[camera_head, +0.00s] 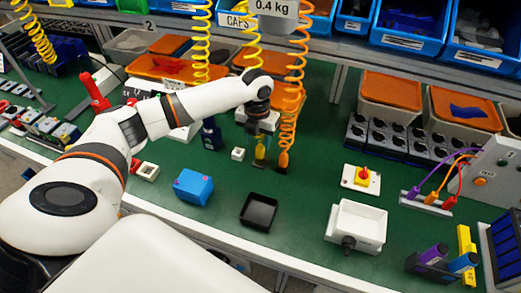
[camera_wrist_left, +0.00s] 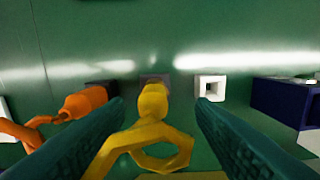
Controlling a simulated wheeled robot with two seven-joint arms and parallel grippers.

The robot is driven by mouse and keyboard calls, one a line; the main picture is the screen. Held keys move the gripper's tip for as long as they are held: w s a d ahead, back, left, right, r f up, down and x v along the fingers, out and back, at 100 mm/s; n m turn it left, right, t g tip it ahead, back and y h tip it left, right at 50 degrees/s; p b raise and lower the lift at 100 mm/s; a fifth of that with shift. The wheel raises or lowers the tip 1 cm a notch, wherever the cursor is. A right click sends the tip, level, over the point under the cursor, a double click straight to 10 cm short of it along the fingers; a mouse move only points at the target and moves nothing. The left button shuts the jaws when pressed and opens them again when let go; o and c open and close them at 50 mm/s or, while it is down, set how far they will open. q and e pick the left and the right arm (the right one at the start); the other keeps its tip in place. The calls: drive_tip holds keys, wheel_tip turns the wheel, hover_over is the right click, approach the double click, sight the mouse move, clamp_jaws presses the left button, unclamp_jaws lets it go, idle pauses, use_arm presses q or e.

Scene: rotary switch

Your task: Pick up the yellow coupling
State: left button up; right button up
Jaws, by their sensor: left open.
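The yellow coupling (camera_head: 260,151) hangs at the end of a yellow coiled hose, just above a small dark piece on the green bench. In the left wrist view the yellow coupling (camera_wrist_left: 152,104) lies between the two teal fingers, with its yellow loop nearest the camera. My left gripper (camera_head: 262,136) points down over it. My left gripper (camera_wrist_left: 159,103) is open, with a gap visible on both sides of the coupling. Part of the coupling is hidden behind the gripper in the head view. My right gripper is not in view.
The orange coupling (camera_head: 283,161) on its orange coiled hose hangs close on the right. It also shows in the left wrist view (camera_wrist_left: 84,102). A small white square block (camera_head: 238,154) is on the left. A blue box (camera_head: 193,187) and black tray (camera_head: 259,211) stand in front.

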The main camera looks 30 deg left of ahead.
sight(260, 153)
use_arm(q)
drive_tip(key=f, duration=0.3)
drive_tip(key=f+p, duration=0.1)
drive_tip(key=shift+w+d+f, duration=0.2)
drive_tip(key=shift+d+f, duration=0.1)
drive_tip(key=shift+f, duration=0.15)
drive_tip(key=shift+c, duration=0.9)
clamp_jaws()
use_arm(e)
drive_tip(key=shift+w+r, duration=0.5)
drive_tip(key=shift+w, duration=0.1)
